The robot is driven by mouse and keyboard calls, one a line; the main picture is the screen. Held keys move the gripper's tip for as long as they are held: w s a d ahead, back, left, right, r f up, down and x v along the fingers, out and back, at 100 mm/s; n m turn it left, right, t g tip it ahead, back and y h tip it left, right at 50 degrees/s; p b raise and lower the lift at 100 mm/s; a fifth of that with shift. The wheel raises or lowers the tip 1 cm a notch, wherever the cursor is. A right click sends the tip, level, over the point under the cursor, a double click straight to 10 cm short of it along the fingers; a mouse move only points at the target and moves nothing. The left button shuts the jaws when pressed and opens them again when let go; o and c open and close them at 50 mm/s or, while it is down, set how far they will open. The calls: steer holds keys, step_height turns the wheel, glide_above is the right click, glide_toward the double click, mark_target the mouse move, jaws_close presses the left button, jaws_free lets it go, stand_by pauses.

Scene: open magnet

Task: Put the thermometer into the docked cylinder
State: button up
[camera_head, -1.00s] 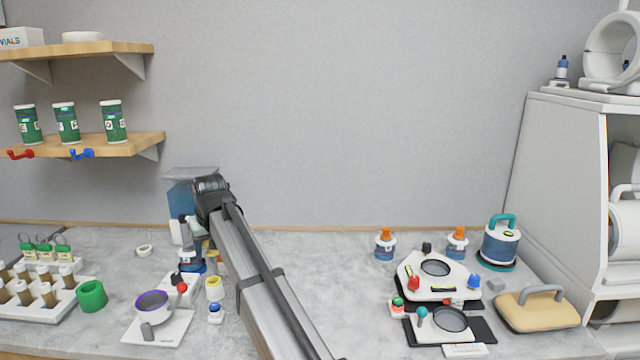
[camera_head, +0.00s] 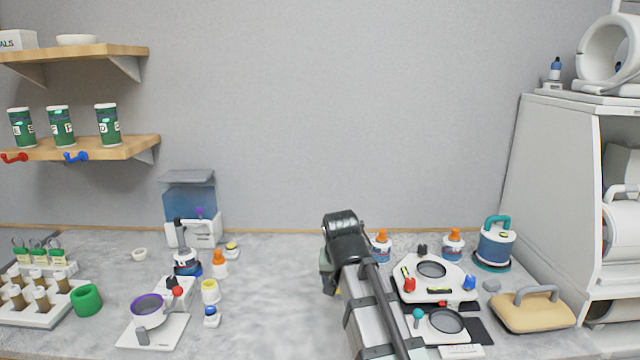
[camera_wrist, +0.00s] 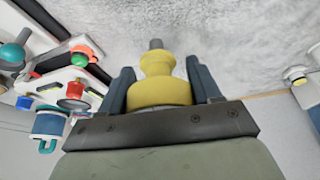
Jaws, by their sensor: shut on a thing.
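My gripper (camera_head: 328,284) is in the middle of the head view, above the counter and left of the white stations; my own arm hides part of it. In the wrist view its dark blue fingers (camera_wrist: 162,88) are shut on a yellow stepped piece (camera_wrist: 157,78) with a grey tip, likely the thermometer. The tip points away from the gripper, toward the counter. I cannot tell for sure which thing is the docked cylinder. A purple-rimmed cylinder (camera_head: 148,307) stands on a white base at the left. White stations with dark round plates (camera_head: 432,269) (camera_head: 449,320) are at the right.
A teal-handled canister (camera_head: 496,245), orange-capped bottles (camera_head: 381,247) and a tan block with a handle (camera_head: 533,308) stand at the right. A blue dispenser (camera_head: 189,200), small jars (camera_head: 210,291) and a green ring (camera_head: 87,300) are at the left. The middle counter is clear.

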steer(key=d+m, duration=0.2)
steer(key=d, duration=1)
steer(key=shift+r+h, duration=0.2)
steer(key=shift+h, duration=0.2)
steer(key=a, duration=0.4)
steer(key=a+n, duration=0.1)
steer(key=a, duration=0.3)
steer(key=a+n+y, duration=0.1)
steer(key=a, duration=0.4)
steer(key=shift+w+f, duration=0.2)
steer(key=shift+w, duration=0.05)
steer(key=w+a+r+n+y, duration=0.1)
steer(key=w+a, duration=0.2)
steer(key=a, duration=0.7)
steer(key=w+a+r+n, duration=0.1)
steer(key=w+a+n, duration=0.15)
steer(key=a, duration=0.75)
steer(key=w+a+r+n+y, duration=0.1)
steer(key=w+a, duration=0.2)
steer(key=a, duration=0.7)
step_height(320, 180, up, 4)
steer(key=n+g+y, duration=0.2)
steer(key=n, duration=0.6)
glide_above(182, 250)
steer(key=shift+s+d+f, duration=0.15)
steer(key=shift+f, duration=2.15)
steer(key=shift+s+d+f, duration=0.1)
steer(key=shift+d+f, duration=0.05)
steer(key=shift+f, duration=2.1)
steer(key=shift+f, duration=0.45)
